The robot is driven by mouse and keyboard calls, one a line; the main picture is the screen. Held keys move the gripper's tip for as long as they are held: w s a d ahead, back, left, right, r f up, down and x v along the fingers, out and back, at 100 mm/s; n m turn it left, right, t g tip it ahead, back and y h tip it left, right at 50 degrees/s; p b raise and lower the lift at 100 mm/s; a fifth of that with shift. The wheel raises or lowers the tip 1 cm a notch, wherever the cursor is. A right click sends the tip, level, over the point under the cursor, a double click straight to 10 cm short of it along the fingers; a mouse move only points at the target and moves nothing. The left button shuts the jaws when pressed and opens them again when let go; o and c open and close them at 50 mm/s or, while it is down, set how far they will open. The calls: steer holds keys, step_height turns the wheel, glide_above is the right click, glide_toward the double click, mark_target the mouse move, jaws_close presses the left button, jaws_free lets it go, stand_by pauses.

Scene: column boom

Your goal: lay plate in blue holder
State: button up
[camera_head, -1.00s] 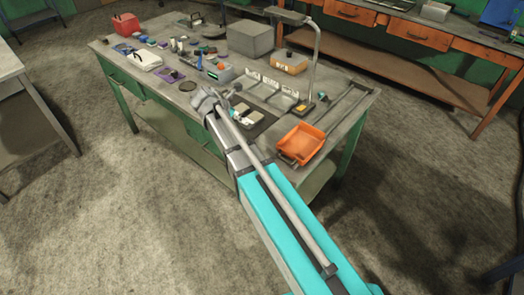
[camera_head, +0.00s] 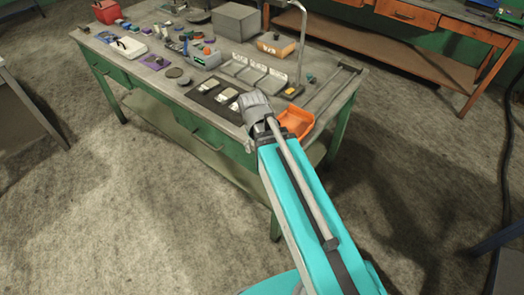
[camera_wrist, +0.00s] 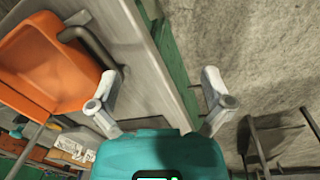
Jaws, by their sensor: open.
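My gripper shows in the wrist view (camera_wrist: 162,78) with its two fingers spread and nothing between them. They are beside the bench edge, near the orange tray. In the head view the end of my arm is over the bench's front edge; the fingers cannot be made out. A dark mat (camera_head: 205,96) on the bench bears small pale plate-like pieces (camera_head: 228,95). A dark round disc (camera_head: 174,72) lies left of the mat. I cannot tell which piece is the plate. A small blue upright item (camera_head: 185,47) stands farther back; I cannot tell whether it is the blue holder.
An orange tray (camera_head: 297,122) sits at the bench's front right and shows in the wrist view (camera_wrist: 40,65). Behind the mat are a divided pale rack (camera_head: 256,72), a grey box (camera_head: 237,20) and a lamp stand (camera_head: 302,45). Many small items crowd the left half.

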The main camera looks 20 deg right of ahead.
steer(key=s+m+y, duration=0.1)
steer(key=s+m, duration=0.2)
steer(key=shift+s, duration=0.1)
